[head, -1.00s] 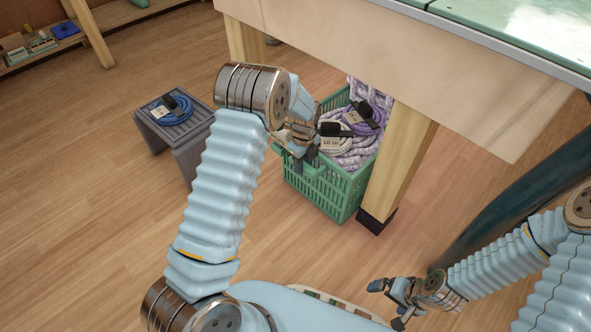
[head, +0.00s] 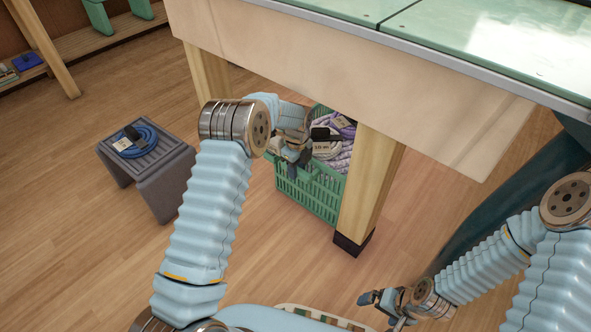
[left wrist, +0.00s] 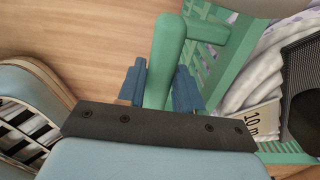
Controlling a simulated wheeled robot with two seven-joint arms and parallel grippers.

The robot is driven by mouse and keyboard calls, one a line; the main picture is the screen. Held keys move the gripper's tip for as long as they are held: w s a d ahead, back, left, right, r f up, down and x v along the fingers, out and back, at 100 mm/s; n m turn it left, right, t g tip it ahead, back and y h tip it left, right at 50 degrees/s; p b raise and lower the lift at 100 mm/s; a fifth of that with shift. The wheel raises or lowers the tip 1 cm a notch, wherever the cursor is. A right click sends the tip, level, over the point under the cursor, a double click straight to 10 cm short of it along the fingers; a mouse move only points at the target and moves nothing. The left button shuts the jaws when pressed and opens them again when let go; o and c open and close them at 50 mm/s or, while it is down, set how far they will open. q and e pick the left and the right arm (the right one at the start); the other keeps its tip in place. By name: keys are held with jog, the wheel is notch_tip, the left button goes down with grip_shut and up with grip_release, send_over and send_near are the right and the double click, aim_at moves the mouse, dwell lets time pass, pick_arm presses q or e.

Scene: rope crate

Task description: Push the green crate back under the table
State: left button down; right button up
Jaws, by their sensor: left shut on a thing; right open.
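The green crate (head: 318,194) stands on the floor, partly under the table (head: 330,52). Its far part is hidden by the table's apron, and its right side is hidden by the wooden table leg (head: 367,185). Coiled purple and white ropes (head: 338,145) with tags lie in it. My left gripper (head: 296,160) is at the crate's near left side. In the left wrist view its blue fingers (left wrist: 160,88) are on both sides of the crate's green handle bar (left wrist: 168,55), shut on it. My right gripper (head: 383,302) is open, empty and low at the front, away from the crate.
A grey stool (head: 150,160) with a coiled blue rope (head: 137,141) stands on the left. The table leg stands close to the crate's right. A low wooden shelf (head: 95,55) is at the back left. Wood floor between the stool and the crate is clear.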

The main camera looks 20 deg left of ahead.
pick_arm(q)
jog(key=shift+w, duration=0.1)
jog(key=c, duration=0.8)
grip_release()
jog(key=shift+c, duration=0.2)
